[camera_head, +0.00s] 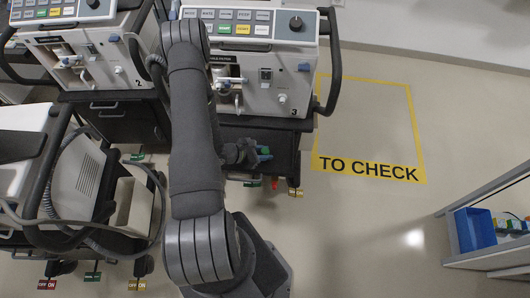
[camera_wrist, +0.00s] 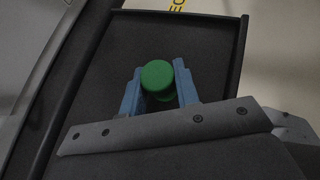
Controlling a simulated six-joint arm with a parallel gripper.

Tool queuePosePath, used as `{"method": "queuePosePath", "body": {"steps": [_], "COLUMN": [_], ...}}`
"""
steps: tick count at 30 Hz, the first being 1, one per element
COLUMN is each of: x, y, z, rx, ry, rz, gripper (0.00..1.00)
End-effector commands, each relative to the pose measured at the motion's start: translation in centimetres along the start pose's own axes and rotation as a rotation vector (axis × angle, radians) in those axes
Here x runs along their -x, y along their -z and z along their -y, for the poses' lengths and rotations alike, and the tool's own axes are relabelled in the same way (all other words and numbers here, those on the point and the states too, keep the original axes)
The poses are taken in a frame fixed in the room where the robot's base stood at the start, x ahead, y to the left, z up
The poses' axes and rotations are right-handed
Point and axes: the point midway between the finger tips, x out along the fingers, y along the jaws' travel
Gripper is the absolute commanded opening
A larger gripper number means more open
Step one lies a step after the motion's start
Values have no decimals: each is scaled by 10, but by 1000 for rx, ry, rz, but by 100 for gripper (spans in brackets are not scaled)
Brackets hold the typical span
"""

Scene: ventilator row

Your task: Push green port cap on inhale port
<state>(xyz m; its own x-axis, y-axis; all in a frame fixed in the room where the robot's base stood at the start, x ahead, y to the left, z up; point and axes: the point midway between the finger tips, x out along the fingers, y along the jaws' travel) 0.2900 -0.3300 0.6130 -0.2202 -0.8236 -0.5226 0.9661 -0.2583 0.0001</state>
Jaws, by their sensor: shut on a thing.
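My gripper (camera_wrist: 160,82) is shut on the green port cap (camera_wrist: 157,73), with a blue finger on each side of its round top. In the head view my gripper (camera_head: 259,153) is low in front of the ventilator numbered 3 (camera_head: 257,84), apart from its front panel. The green cap (camera_head: 265,150) shows there as a small spot. The panel has a blue fitting (camera_head: 304,67) at its right and a small white fitting (camera_head: 282,98) lower down. My arm hides its left part. I cannot tell which fitting is the inhale port.
The ventilator numbered 2 (camera_head: 108,67) stands to the left, with another machine (camera_head: 78,175) and hoses in front of it. A dark handle (camera_head: 331,65) edges ventilator 3. The yellow-marked floor area (camera_head: 372,125) is clear. A shelf with a blue bin (camera_head: 474,230) stands at the right.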

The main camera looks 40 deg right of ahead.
Motion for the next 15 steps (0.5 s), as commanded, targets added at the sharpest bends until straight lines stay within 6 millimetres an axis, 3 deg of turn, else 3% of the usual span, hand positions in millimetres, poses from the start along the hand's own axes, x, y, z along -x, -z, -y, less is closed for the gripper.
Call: {"method": "queuePosePath", "body": {"steps": [15], "x": [12], "y": [-19], "z": [0], "rx": [0], "ry": [0], "rz": [0], "gripper": [0]}}
